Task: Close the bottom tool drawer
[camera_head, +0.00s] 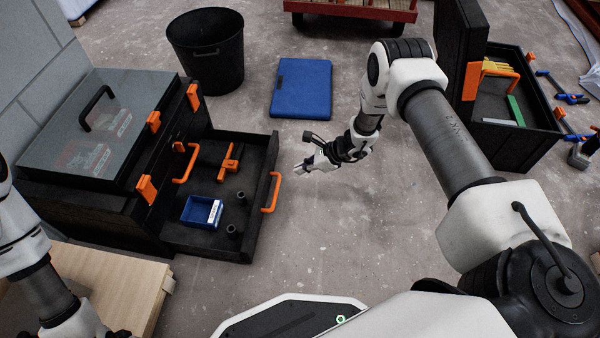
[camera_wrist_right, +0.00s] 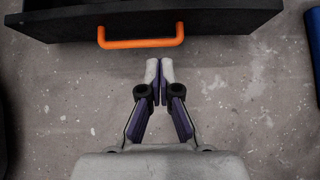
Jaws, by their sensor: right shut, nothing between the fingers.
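The bottom tool drawer (camera_head: 266,195) is pulled out to the right from the black tool chest (camera_head: 85,215) in the head view. It has an orange handle (camera_head: 271,192) on its front, and the handle also shows in the right wrist view (camera_wrist_right: 141,43). Inside lie a blue bin (camera_head: 201,211), an orange clamp (camera_head: 229,162) and small dark cylinders. My right gripper (camera_head: 300,168) is shut and empty, just right of the drawer front and apart from it. In the wrist view its fingertips (camera_wrist_right: 160,64) point toward the drawer near the handle's right end. My left arm shows at the left edge; its fingers are hidden.
A black bucket (camera_head: 206,52) stands behind the chest. A blue case (camera_head: 301,88) lies on the floor beyond my right gripper. A wooden box (camera_head: 110,285) sits at the lower left. An open black toolbox (camera_head: 515,140) is at the right. Concrete floor around the gripper is clear.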

